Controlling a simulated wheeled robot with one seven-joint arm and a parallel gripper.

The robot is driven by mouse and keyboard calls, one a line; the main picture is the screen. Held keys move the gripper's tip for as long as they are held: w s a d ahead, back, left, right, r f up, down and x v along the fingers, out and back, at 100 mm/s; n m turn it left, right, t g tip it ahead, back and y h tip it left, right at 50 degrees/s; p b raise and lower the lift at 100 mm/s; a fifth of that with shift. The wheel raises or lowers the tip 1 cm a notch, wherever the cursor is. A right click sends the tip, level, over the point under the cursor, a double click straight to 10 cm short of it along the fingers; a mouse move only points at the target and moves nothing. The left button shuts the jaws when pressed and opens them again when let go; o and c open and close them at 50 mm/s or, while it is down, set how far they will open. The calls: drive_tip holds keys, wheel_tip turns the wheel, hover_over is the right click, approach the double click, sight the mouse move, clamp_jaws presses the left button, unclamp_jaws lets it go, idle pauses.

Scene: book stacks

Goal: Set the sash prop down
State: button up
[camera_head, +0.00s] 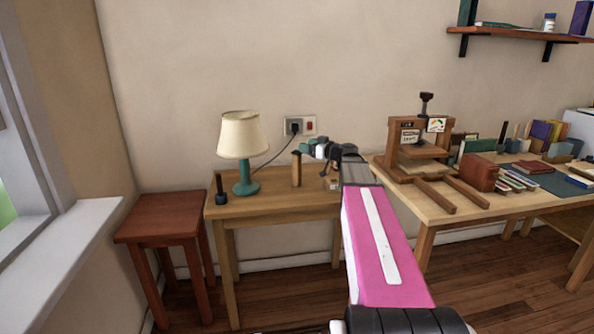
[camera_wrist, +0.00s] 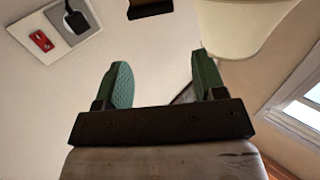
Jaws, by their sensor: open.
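A short upright wooden post with a dark top (camera_head: 296,171), which looks like the sash prop, stands at the back of the small wooden table (camera_head: 265,207), right of the lamp. My gripper (camera_head: 306,147) is beside its upper end. In the wrist view my gripper's two teal-padded fingers (camera_wrist: 163,82) are spread apart, with bare wall between their tips.
A teal lamp with a cream shade (camera_head: 242,135) stands left of the post. A wall socket (camera_head: 300,125) with a plug is behind. A small dark-based holder (camera_head: 221,196) is at the table's left. A red-brown stool (camera_head: 165,216) is further left. The right table (camera_head: 405,196) carries a press and books.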

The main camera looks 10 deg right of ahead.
approach(294, 159)
drive_tip(key=w, duration=0.1)
drive_tip(key=w+a, duration=0.1)
drive_tip(key=w+f, duration=0.1)
drive_tip(key=w, duration=0.1)
drive_tip(key=shift+a, duration=0.3)
drive_tip(key=shift+x, duration=3.75)
drive_tip(key=shift+f, duration=0.1)
drive_tip(key=c, duration=1.1)
